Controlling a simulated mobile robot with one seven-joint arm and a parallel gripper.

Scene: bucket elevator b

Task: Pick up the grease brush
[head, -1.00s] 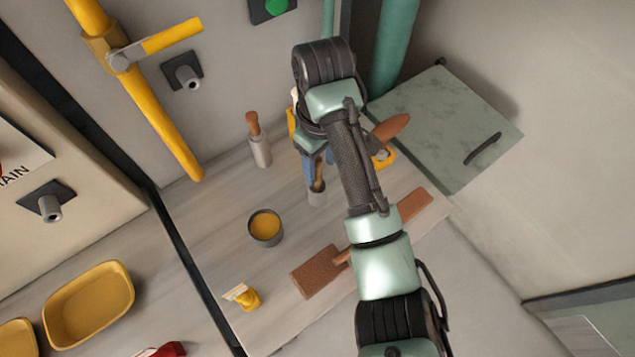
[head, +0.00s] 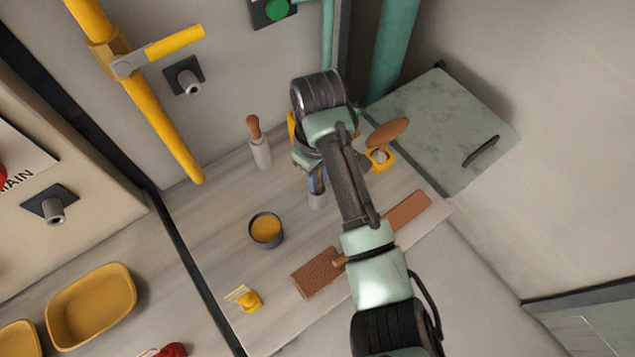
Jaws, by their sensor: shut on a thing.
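My gripper (head: 317,184) points down over the middle of the grey bench and is shut on the handle of an upright tool, apparently the grease brush. Only the tool's pale grey lower part (head: 317,202) shows below the fingers; its brown handle is hidden by them. I cannot tell whether it touches the bench. My wrist and forearm cover the area to the right of it.
An open pot of orange grease (head: 266,229) stands left of my gripper. A yellow pipe (head: 165,125) runs along the wall.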

